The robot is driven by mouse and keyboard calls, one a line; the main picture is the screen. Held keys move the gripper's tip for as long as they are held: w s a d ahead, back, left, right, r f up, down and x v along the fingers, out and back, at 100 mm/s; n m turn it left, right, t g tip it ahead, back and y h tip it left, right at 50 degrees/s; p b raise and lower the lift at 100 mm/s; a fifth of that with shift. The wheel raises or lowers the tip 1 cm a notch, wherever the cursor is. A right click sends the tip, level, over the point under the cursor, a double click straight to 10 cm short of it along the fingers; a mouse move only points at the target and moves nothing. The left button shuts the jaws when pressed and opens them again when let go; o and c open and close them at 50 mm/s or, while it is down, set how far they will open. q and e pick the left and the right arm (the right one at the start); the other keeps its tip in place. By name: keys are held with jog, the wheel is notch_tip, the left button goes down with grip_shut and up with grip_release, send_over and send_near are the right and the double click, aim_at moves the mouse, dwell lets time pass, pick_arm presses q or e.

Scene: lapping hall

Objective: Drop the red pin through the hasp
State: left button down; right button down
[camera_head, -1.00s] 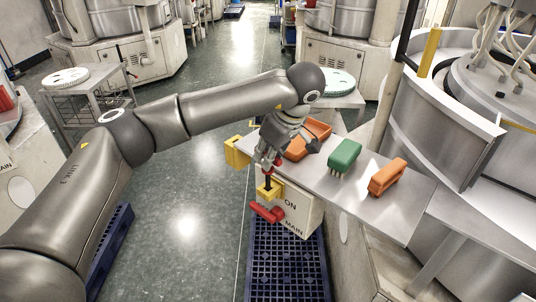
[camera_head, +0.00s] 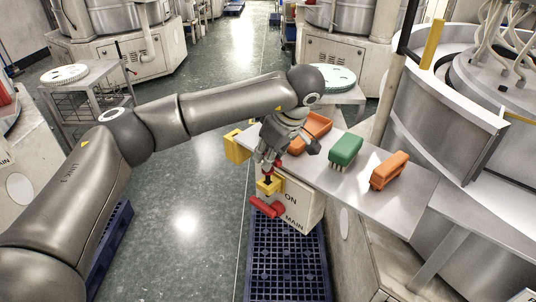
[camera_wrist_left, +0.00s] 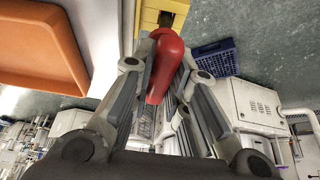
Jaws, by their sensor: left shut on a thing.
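My left gripper (camera_head: 268,161) is shut on the red pin (camera_wrist_left: 168,62), which shows between its fingers in the left wrist view. In the head view the pin's dark shaft (camera_head: 268,179) points down at the yellow hasp (camera_head: 269,188) on the front of the switch box (camera_head: 297,208). The shaft's lower end meets the hasp in the picture; I cannot tell whether it is in the hole. The hasp also shows at the top of the left wrist view (camera_wrist_left: 160,12). A red handle (camera_head: 266,207) sits just below the hasp. My right gripper is out of view.
A steel shelf (camera_head: 395,213) above the box holds an orange tray (camera_head: 313,128), a green brush (camera_head: 346,149) and an orange brush (camera_head: 390,170). A yellow block (camera_head: 236,146) is at its left end. A blue pallet (camera_head: 288,262) lies on the floor below.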

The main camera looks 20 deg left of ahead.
pick_arm(q)
jog(key=shift+f+b, duration=1.25)
jog(key=shift+f, duration=0.55)
jog(key=c, duration=1.3)
grip_release()
jog(key=v, duration=1.2)
jog(key=shift+s, duration=0.1)
